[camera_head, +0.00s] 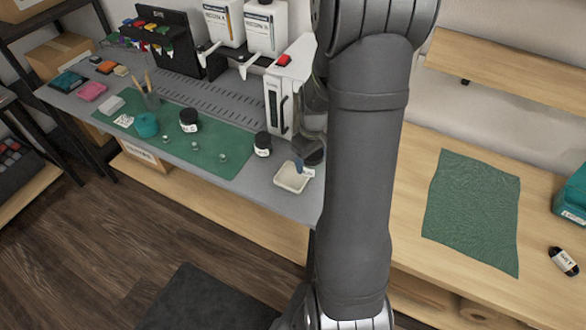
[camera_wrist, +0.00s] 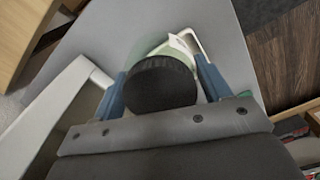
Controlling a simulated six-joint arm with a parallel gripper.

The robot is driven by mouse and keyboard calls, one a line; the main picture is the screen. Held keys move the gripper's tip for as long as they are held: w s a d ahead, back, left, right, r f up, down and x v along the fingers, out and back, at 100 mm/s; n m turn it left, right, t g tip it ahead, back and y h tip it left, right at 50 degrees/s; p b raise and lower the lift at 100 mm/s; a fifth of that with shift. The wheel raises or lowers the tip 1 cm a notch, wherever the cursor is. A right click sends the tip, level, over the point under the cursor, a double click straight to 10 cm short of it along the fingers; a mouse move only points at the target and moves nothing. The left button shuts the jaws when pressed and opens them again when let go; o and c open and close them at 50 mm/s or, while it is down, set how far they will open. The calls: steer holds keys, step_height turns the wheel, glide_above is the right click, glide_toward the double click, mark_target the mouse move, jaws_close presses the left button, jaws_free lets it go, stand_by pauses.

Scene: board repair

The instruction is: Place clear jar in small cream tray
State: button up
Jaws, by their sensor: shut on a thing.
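In the wrist view, the blue fingers of my gripper (camera_wrist: 158,88) are shut on a jar with a round black ribbed lid (camera_wrist: 160,82). The lid faces the camera, and the jar's body below it is mostly hidden. The small cream tray (camera_wrist: 194,45) shows just beyond the jar, with a white tag at its edge. In the head view, the cream tray (camera_head: 291,179) sits near the front edge of the grey bench. My gripper (camera_head: 300,168) is close above its far side, mostly hidden by my arm. I cannot tell whether the jar touches the tray.
Black-lidded jars (camera_head: 263,144) (camera_head: 189,121) and several small clear pieces (camera_head: 195,146) stand on or beside the green mat (camera_head: 228,142). A white dispenser unit (camera_head: 283,95) stands behind the tray. The bench is bare just left of the tray.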

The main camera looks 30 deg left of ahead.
steer(key=a+f, duration=0.1)
steer(key=a, duration=0.1)
steer(key=a+f, duration=0.2)
steer(key=a, duration=0.1)
steer(key=shift+s+a+f, duration=0.2)
steer(key=shift+a+f, duration=0.05)
steer(key=shift+a, duration=0.05)
steer(key=shift+f, duration=1.9)
steer(key=shift+f, duration=0.1)
steer(key=o, duration=1)
step_height(320, 180, up, 12)
steer(key=shift+r, duration=0.15)
steer(key=shift+f, duration=4.95)
